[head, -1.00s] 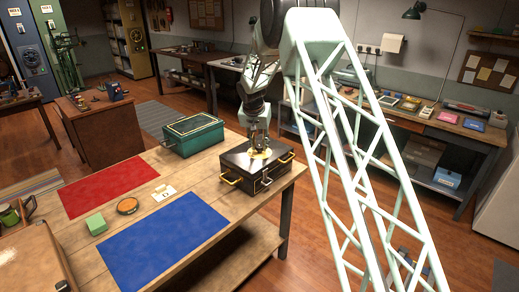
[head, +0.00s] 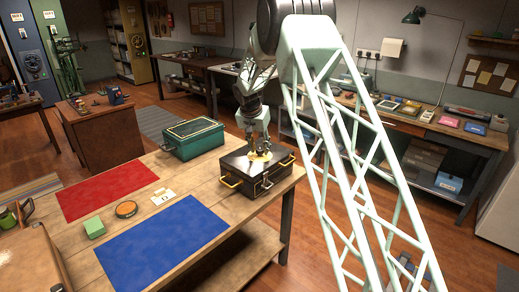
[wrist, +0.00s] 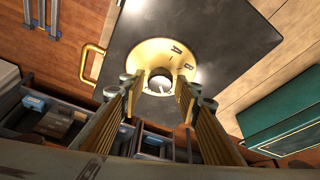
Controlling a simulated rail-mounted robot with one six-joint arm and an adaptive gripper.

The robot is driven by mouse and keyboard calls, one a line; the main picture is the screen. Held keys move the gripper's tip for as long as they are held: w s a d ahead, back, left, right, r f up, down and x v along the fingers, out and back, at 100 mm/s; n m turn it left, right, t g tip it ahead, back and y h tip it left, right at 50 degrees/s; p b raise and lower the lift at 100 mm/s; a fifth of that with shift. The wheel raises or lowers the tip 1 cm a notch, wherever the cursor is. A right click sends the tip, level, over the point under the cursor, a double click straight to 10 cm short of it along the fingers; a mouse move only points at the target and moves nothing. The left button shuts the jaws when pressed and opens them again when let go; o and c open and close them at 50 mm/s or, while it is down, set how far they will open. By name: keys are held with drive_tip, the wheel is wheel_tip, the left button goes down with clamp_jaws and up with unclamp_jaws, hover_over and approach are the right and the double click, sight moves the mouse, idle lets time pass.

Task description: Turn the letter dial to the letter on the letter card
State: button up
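Letters that look like A and B show on the plate's upper right in the wrist view; the others are hidden or too small to read. My gripper (wrist: 157,88) is over the dial, its fingers apart on either side of the knob, with a gap seeming to show; I cannot tell whether they touch it. It also shows in the head view (head: 258,150). The white letter card (head: 163,197) lies on the table; its letter looks like D but is too small to be sure.
A green box (head: 193,138) stands left of the black box. The black box has brass handles.

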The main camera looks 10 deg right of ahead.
drive_tip(key=shift+o, duration=0.6)
drive_tip(key=shift+r, duration=0.15)
drive_tip(key=v, duration=1.1)
drive_tip(key=shift+s+r, duration=0.15)
drive_tip(key=shift+r, duration=0.15)
drive_tip(key=shift+a, duration=0.15)
drive_tip(key=s+d+r+n, duration=0.1)
drive_tip(key=s+r, duration=0.6)
drive_tip(key=s, duration=0.4)
drive_tip(key=s+d+r+n+y, duration=0.1)
drive_tip(key=s+r, duration=0.6)
drive_tip(key=s, duration=0.5)
drive_tip(key=s+r+n, duration=0.1)
drive_tip(key=s+r, duration=0.6)
drive_tip(key=s, duration=0.4)
drive_tip(key=s+f+n, duration=0.1)
drive_tip(key=s+f, duration=0.1)
drive_tip(key=s, duration=1.7)
drive_tip(key=s+a+f+n+y, duration=0.1)
drive_tip(key=s+n, duration=0.1)
drive_tip(key=s, duration=1.8)
drive_tip(key=shift+s+f, duration=0.2)
drive_tip(key=shift+f, duration=0.2)
